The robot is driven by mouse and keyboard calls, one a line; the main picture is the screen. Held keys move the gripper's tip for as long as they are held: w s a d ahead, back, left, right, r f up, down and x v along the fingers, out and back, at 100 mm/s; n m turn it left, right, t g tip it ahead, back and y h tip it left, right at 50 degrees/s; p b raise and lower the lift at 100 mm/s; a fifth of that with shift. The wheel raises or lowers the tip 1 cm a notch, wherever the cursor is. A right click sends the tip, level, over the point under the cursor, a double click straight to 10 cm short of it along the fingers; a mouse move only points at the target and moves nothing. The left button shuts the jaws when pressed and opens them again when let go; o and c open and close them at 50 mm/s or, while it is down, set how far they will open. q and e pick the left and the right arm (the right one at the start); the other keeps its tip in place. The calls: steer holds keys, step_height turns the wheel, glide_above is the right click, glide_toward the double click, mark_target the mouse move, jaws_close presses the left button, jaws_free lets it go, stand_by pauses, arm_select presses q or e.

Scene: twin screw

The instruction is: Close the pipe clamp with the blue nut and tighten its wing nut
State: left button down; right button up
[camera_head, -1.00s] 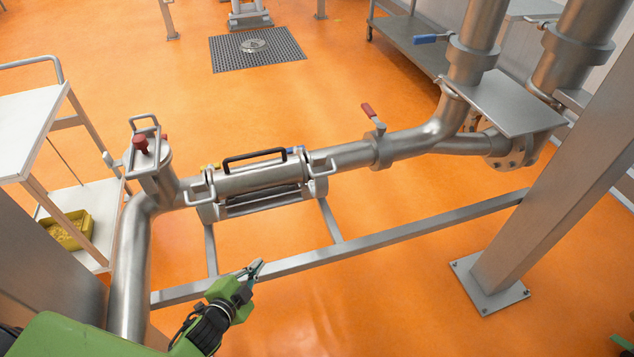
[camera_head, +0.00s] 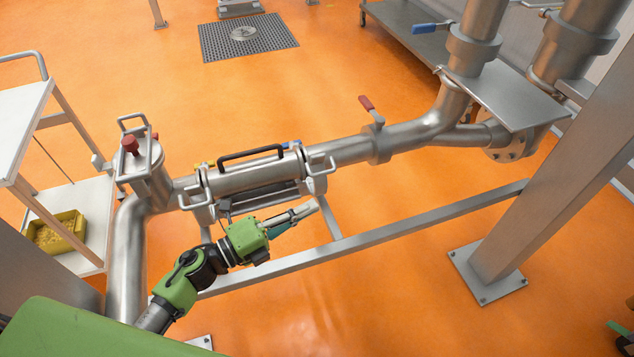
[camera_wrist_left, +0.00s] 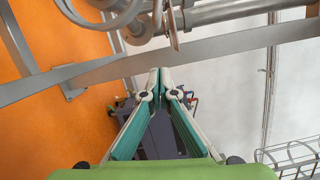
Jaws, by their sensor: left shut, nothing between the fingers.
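A short pipe section with a black handle (camera_head: 252,153) sits in the steel pipe line, with a clamp at each end. The right-hand clamp (camera_head: 319,165) has a small blue part, seemingly the blue nut (camera_head: 291,145), at its top. The left-hand clamp (camera_head: 192,194) has a yellow part at its top. Whether the clamps are fully closed is too small to tell. My left gripper (camera_head: 316,207) is shut and empty, below and in front of the right-hand clamp, apart from it. Its closed fingers (camera_wrist_left: 160,72) also show in the left wrist view, below the pipework.
A steel frame rail (camera_head: 400,236) runs below the pipe, close to my left gripper. A red-handled valve (camera_head: 370,107) is farther right on the pipe. A shelf cart with a yellow bin (camera_head: 58,232) stands left. A thick post (camera_head: 530,190) stands right.

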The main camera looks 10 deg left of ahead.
mark_target(318, 181)
arm_select(q)
steer(key=w+d, duration=0.1)
steer(key=w, duration=0.5)
steer(key=shift+w+r, duration=0.3)
steer(key=shift+r, duration=0.1)
